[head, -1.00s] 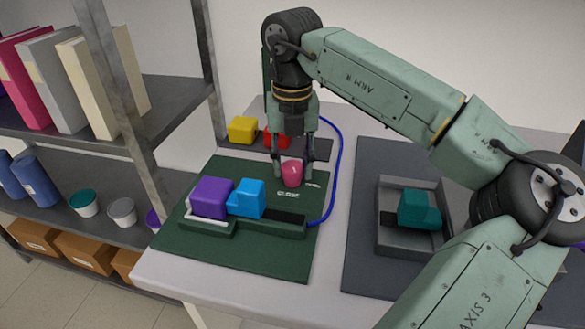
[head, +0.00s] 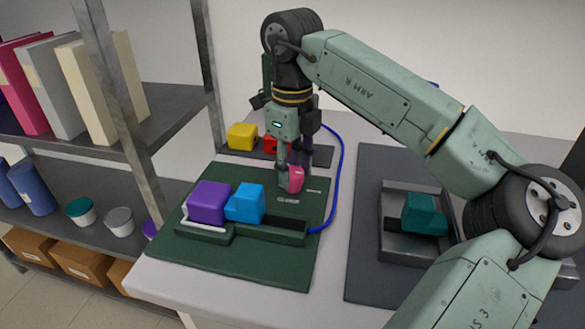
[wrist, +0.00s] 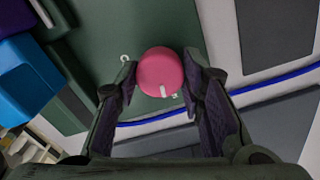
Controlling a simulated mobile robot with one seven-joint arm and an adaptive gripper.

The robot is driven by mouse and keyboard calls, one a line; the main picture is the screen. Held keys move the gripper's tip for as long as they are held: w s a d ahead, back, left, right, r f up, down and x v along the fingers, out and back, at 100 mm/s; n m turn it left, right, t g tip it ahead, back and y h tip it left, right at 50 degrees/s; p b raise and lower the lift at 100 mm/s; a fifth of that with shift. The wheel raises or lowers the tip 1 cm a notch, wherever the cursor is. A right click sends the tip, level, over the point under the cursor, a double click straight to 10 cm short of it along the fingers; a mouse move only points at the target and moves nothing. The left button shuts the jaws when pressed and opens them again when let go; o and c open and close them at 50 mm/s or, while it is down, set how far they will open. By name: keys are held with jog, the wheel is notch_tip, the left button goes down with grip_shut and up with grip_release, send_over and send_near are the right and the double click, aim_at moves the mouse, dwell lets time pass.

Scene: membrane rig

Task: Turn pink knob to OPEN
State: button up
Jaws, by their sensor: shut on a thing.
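The pink knob (head: 295,180) stands on the dark green board (head: 262,265), behind the blue block. In the wrist view the round pink knob (wrist: 160,72) sits between my two fingertips and has a pale mark on its near edge. My gripper (head: 292,172) points down from above and is shut on the knob, with one finger on each side. It also shows in the wrist view (wrist: 162,82). Small white labels lie on the board beside the knob; I cannot read them all clearly.
A purple block (head: 209,201) and a blue block (head: 246,203) sit in a dark green rail left of the knob. A blue hose (head: 339,165) curves close on the right. Yellow (head: 242,136) and red blocks stand behind. A teal block (head: 420,213) sits in a grey tray at right.

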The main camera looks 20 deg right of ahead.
aim_at(291, 171)
jog(key=shift+n, duration=0.9)
jog(key=o, duration=1.1)
jog(key=shift+o, duration=0.2)
notch_tip(291, 171, up, 12)
jog(key=shift+a, duration=0.1)
